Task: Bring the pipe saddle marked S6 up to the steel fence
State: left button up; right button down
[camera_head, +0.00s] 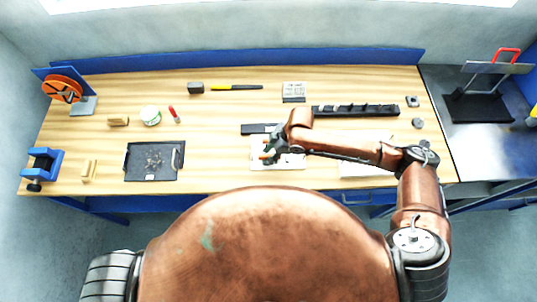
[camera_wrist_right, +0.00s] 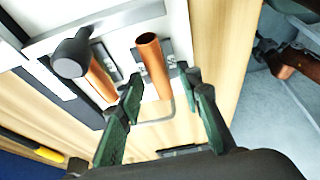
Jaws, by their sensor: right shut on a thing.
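My right gripper (camera_head: 266,152) is over a white board (camera_head: 292,163) in the middle of the bench. In the right wrist view its green fingers (camera_wrist_right: 160,82) stand on either side of a dark pipe saddle (camera_wrist_right: 171,60) with a small white label and a copper pipe (camera_wrist_right: 152,62) on it. The gripper is shut on this saddle, close above the board. The label is too small to read surely as S6. A straight bright steel bar, which looks like the steel fence (camera_wrist_right: 98,21), lies beyond, apart from the saddle. My left gripper is not in view.
A dark tray (camera_head: 135,174) lies left, a long black rack (camera_head: 352,111) behind. Bare wood (camera_head: 215,140) is free between tray and board.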

jog(key=shift+s+d+p, duration=0.15)
jog(key=shift+d+p, duration=0.4)
jog(key=shift+d, duration=0.35)
dwell(0.4)
jog(key=c, duration=1.3)
grip_release()
jog(key=v, duration=1.2)
